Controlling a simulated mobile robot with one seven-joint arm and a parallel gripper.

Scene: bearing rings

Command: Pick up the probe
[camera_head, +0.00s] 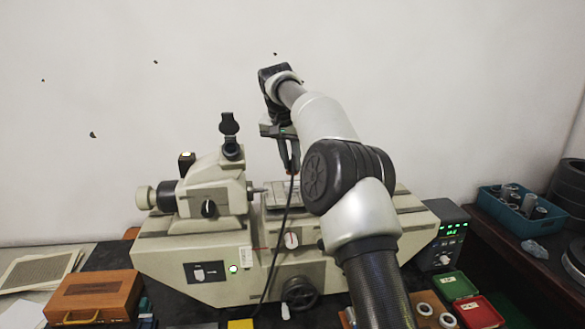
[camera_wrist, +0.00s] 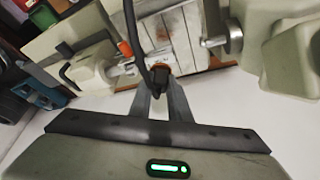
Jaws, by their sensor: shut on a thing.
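The probe (camera_wrist: 159,76) is a small dark piece with a brownish-orange part, and a black cable runs from it. In the wrist view it sits between the fingertips of my gripper (camera_wrist: 161,92), which is shut on it. In the head view my gripper (camera_head: 290,162) points down above the flat stage of the measuring machine (camera_head: 185,250). The black cable hangs from the fingertips down across the machine's front. The fingers hide much of the probe, and I cannot tell how far its lower end is from the stage.
A wooden box (camera_head: 93,297) stands at the front left. A green display unit (camera_head: 445,240), a green-and-red case (camera_head: 478,312) and pale rings (camera_head: 424,309) are at the right. A teal bin (camera_head: 515,222) holds cylinders. The machine's eyepiece head (camera_head: 212,185) rises left of my gripper.

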